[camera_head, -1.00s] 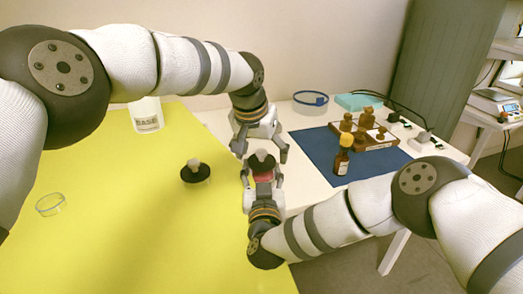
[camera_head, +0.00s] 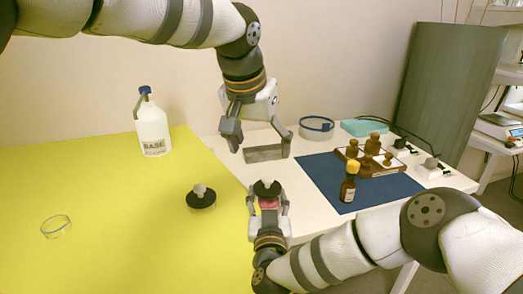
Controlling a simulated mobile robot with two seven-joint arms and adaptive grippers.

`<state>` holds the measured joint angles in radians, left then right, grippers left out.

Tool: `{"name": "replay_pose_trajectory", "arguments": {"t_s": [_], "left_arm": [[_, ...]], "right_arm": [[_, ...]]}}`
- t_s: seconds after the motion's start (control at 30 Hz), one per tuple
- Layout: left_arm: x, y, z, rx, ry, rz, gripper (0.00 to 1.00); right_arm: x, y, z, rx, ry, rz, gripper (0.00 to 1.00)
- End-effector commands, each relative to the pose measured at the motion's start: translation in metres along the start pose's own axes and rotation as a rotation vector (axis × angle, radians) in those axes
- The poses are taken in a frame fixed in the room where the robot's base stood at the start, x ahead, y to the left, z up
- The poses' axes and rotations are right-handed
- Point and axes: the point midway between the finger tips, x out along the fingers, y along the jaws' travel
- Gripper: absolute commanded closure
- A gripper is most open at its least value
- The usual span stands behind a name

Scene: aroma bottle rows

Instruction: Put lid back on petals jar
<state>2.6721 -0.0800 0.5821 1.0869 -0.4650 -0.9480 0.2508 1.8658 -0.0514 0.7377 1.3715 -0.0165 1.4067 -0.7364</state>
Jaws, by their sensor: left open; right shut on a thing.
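The petals jar (camera_head: 268,203), with pink contents, is held upright between the fingers of my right gripper (camera_head: 267,207), over the pale table near the yellow mat's right edge. A dark lid (camera_head: 267,187) with a knob sits on top of the jar; whether it is fully seated is too small to tell. My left gripper (camera_head: 260,143) is open and empty, raised above and behind the jar, clear of the lid. Another dark lid-like disc with a grey knob (camera_head: 201,196) is on the yellow mat to the left; what is under it is hidden.
On the yellow mat (camera_head: 120,230) are a white BASE bottle (camera_head: 153,130) at the back and a clear glass dish (camera_head: 56,226) at the left. A yellow-capped brown bottle (camera_head: 348,187) and a wooden rack of bottles (camera_head: 385,168) stand on the blue mat (camera_head: 318,172). A grey block (camera_head: 265,154) lies behind.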

Motion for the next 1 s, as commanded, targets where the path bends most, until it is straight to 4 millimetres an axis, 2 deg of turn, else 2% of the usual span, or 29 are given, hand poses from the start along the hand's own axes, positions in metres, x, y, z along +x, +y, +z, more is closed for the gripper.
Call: {"name": "replay_pose_trajectory", "arguments": {"t_s": [0.17, 0.2, 0.27, 0.57, 0.67, 0.77, 1.0], "left_arm": [[0.0, 0.0, 0.0, 0.0, 0.0, 0.0, 0.24], [0.0, 0.0, 0.0, 0.0, 0.0, 0.0, 0.24], [0.0, 0.0, 0.0, -0.001, 0.0, 0.0, 0.24], [0.0, 0.0, 0.0, -0.001, 0.0, 0.0, 0.24], [0.001, 0.0, 0.0, -0.001, 0.0, 0.0, 0.24], [0.001, 0.0, 0.0, -0.001, 0.0, 0.0, 0.24], [0.001, 0.0, 0.0, -0.001, 0.0, 0.0, 0.24]], "right_arm": [[0.0, 0.0, -0.001, 0.0, 0.002, 0.0, 1.0], [0.0, 0.0, -0.001, 0.0, 0.001, 0.0, 0.41], [0.0, 0.0, -0.001, 0.0, 0.001, 0.0, 0.28], [0.0, 0.0, 0.0, 0.0, 0.0, 0.0, 0.27], [-0.007, 0.0, 0.0, 0.0, 0.0, -0.001, 0.27], [-0.024, -0.001, 0.0, 0.0, -0.001, -0.003, 0.27], [-0.082, -0.001, 0.0, -0.001, -0.002, -0.003, 0.27]]}}
